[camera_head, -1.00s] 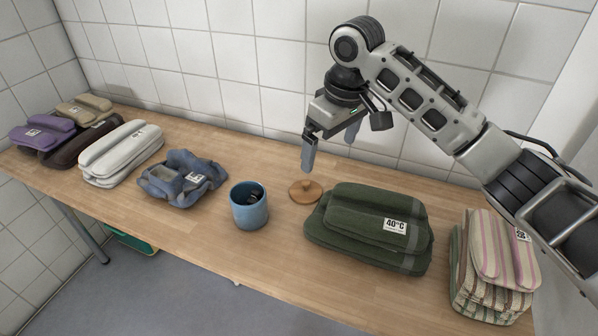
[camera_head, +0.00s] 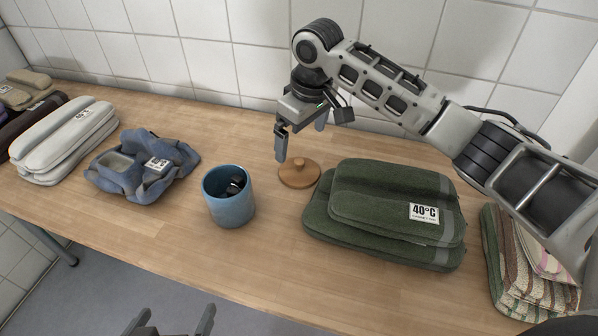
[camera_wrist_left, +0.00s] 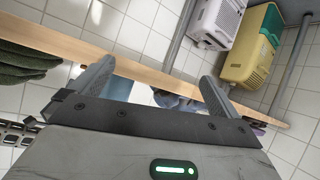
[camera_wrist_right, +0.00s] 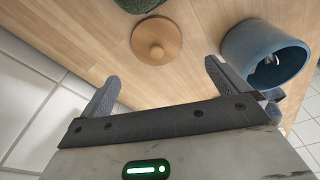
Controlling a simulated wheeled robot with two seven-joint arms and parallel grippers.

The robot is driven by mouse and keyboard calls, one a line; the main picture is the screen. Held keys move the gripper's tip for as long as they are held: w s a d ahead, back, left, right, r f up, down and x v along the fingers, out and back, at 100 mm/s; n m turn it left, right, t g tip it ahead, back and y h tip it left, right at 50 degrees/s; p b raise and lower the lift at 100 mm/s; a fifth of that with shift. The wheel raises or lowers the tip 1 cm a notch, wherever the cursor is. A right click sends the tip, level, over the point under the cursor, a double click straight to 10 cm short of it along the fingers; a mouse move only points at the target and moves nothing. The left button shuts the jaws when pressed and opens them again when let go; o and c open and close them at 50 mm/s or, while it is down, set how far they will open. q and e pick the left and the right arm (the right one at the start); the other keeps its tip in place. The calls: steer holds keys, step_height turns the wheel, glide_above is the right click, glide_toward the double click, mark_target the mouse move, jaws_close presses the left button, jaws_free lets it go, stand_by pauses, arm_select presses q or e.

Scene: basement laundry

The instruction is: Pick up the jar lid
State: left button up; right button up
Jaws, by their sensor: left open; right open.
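The jar lid (camera_head: 298,174) is a round, light-brown wooden disc with a small knob on top. It lies flat on the wooden table between the blue jar and the green folded stack. It also shows in the right wrist view (camera_wrist_right: 157,40), beyond the fingertips and apart from them. My right gripper (camera_head: 300,140) is open and empty, pointing down above and slightly behind the lid in the head view. My left gripper (camera_head: 172,318) is open and empty at the bottom edge of the head view, in front of the table and below its top.
A blue jar (camera_head: 229,200) with dark items inside stands left of the lid. A green folded stack (camera_head: 375,215) labelled 40°C lies close on the right. Blue crumpled cloth (camera_head: 120,180), white cloth (camera_head: 60,145) and striped cloth (camera_head: 515,265) lie farther out. A tiled wall is behind.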

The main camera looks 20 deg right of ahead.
mark_target(300, 161)
steer(key=f, duration=0.3)
steer(key=shift+w+a+f, duration=0.15)
steer(key=shift+w+f, duration=0.05)
steer(key=shift+f, duration=0.05)
steer(key=shift+w+f+b, duration=0.2)
steer(key=shift+f+b, duration=0.05)
steer(key=shift+f, duration=1.1)
steer(key=shift+w+f+b, duration=0.15)
steer(key=shift+f+b, duration=0.1)
steer(key=shift+f, duration=1.1)
steer(key=c, duration=0.8)
